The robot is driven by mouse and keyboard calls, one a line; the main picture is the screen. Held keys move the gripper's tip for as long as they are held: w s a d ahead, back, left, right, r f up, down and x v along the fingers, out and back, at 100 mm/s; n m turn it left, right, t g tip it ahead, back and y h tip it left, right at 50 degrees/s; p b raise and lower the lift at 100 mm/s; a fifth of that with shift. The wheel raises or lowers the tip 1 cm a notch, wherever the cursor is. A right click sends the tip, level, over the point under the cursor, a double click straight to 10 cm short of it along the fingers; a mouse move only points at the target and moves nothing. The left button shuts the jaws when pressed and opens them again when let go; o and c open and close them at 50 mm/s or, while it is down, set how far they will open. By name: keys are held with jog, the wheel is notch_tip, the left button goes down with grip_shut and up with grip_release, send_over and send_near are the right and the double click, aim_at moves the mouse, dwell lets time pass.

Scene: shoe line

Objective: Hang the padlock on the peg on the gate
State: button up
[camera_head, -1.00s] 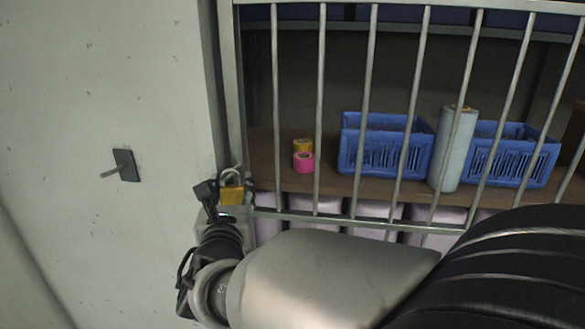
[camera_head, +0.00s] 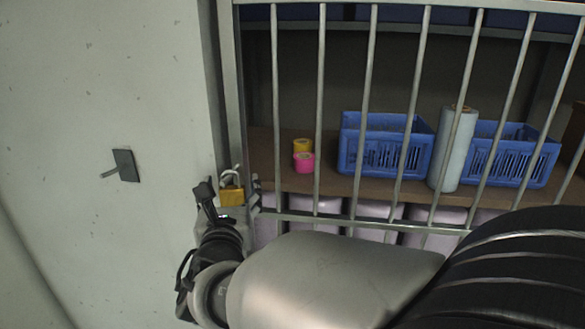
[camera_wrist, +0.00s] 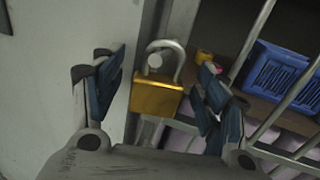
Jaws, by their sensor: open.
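The padlock has a brass body (camera_head: 232,196) and a silver shackle, upright at the gate's left edge. In the wrist view the padlock (camera_wrist: 157,97) sits between my fingers, with visible gaps at both sides. A round pale end shows inside its shackle; I cannot tell whether this is a support it hangs on. My gripper (camera_head: 228,189) is open around the padlock, one finger on each side; the wrist view also shows my gripper (camera_wrist: 162,72) open. A dark plate with a short peg (camera_head: 110,174) sticks out of the pale panel at left.
The barred gate (camera_head: 320,100) stands right of the padlock. Behind it, a shelf holds blue crates (camera_head: 385,146), a pale roll (camera_head: 453,150), and pink (camera_head: 304,163) and yellow tape rolls (camera_head: 302,146). The pale panel (camera_head: 90,90) around the peg is bare.

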jog(key=s+d, duration=0.2)
jog(key=s, duration=0.9)
jog(key=w+d+f+m+g+h, duration=0.15)
jog(key=d+m+g+h, duration=0.25)
jog(key=d+m+h, duration=1.15)
jog(key=s+d+f+m+g+y, duration=0.2)
jog(key=s+d+f, duration=0.1)
jog(key=d, duration=0.5)
jog(key=s+d+f+m+g+y, duration=0.2)
jog(key=s+d+y, duration=0.1)
jog(key=d, duration=0.4)
jog(key=s+d+f+m+g+y, duration=0.1)
jog(key=s+d+f+m+g, duration=0.15)
jog(key=s+m, duration=0.25)
jog(key=s+d+f+m+g+y, duration=0.1)
jog(key=s+f+m+g+y, duration=0.15)
jog(key=s+m, duration=0.3)
jog(key=s+a+m+y, duration=0.1)
jog(key=m, duration=0.1)
jog(key=s+a+m+y, duration=0.1)
jog(key=a+m, duration=0.1)
jog(key=m, duration=0.1)
jog(key=s+a+m+y, duration=0.1)
jog(key=m, duration=0.2)
jog(key=shift+a+f+y, duration=0.3)
jog(key=shift+a, duration=0.1)
